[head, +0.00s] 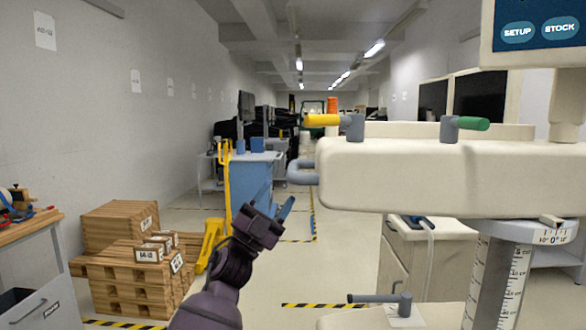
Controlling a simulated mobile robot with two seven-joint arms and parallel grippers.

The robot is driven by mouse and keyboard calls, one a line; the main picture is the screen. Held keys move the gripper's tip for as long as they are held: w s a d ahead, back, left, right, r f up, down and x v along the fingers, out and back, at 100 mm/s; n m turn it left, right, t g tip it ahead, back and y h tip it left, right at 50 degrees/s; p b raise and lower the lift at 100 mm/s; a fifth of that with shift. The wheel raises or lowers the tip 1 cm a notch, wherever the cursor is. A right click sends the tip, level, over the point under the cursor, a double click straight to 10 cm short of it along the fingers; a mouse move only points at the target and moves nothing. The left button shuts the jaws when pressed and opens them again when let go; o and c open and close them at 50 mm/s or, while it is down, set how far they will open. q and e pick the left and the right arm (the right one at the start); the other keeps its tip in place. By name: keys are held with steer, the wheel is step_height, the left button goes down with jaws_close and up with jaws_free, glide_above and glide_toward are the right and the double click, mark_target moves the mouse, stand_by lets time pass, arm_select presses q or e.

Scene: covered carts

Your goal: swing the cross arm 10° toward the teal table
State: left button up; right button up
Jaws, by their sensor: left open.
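The cross arm (450,175) is a thick cream beam filling the right of the head view. A grey-blue loop handle (301,173) sticks out of its left end. A yellow-tipped lever (325,121) and a green-tipped lever (468,124) stand on its top. Below it, a grey column (500,275) carries a scale ring (553,237), with a pointer close to 0. My left gripper (270,207) is open and empty, below and left of the loop handle in the picture, apart from it. No clearly teal table shows. My right gripper is out of view.
A grey lever (380,298) sits low under the beam. A cream cabinet (425,255) stands behind. A screen (540,25) reads SETUP and STOCK. Wooden pallets and crates (130,270), a yellow pallet truck (212,240) and a blue cabinet (255,180) stand left. The middle floor is clear.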

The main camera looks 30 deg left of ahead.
mark_target(293, 170)
arm_select(q)
steer(key=p+x, duration=0.1)
steer(key=x, duration=0.4)
steer(key=shift+w+d+r, duration=0.1)
steer(key=shift+w+r, duration=0.05)
steer(key=shift+r, duration=0.1)
steer(key=shift+w+d+r, duration=0.15)
steer(key=shift+w+r, duration=0.2)
steer(key=shift+r, duration=0.05)
steer(key=shift+w, duration=0.1)
steer(key=c, duration=0.9)
jaws_close()
